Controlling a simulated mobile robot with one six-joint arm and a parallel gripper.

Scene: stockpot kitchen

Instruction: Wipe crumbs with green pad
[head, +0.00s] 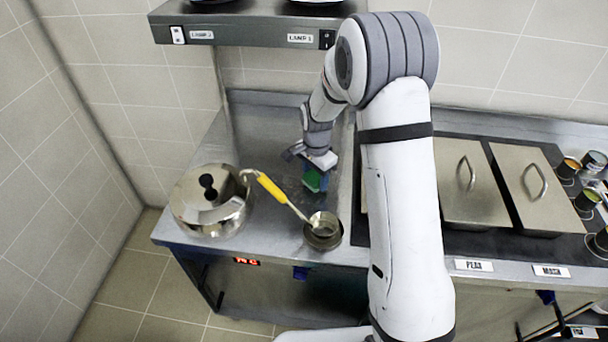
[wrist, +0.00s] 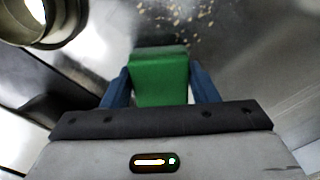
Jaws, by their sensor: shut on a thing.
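My gripper (wrist: 160,88) is shut on a green pad (wrist: 159,75), held between its two blue fingers in the wrist view. In the head view the pad (head: 312,181) shows low over the metal counter, and I cannot tell whether it touches the surface. Pale crumbs (wrist: 205,18) lie scattered on the counter ahead of the pad in the wrist view. In the head view the crumbs are too small to make out clearly.
A lidded steel pot (head: 210,205) stands at the left. A metal cup (head: 323,232) holding a yellow-handled ladle (head: 272,188) stands in front of the pad. Lidded pans (head: 470,185) are at the right, beyond my arm. A lamp shelf (head: 255,22) hangs above the back.

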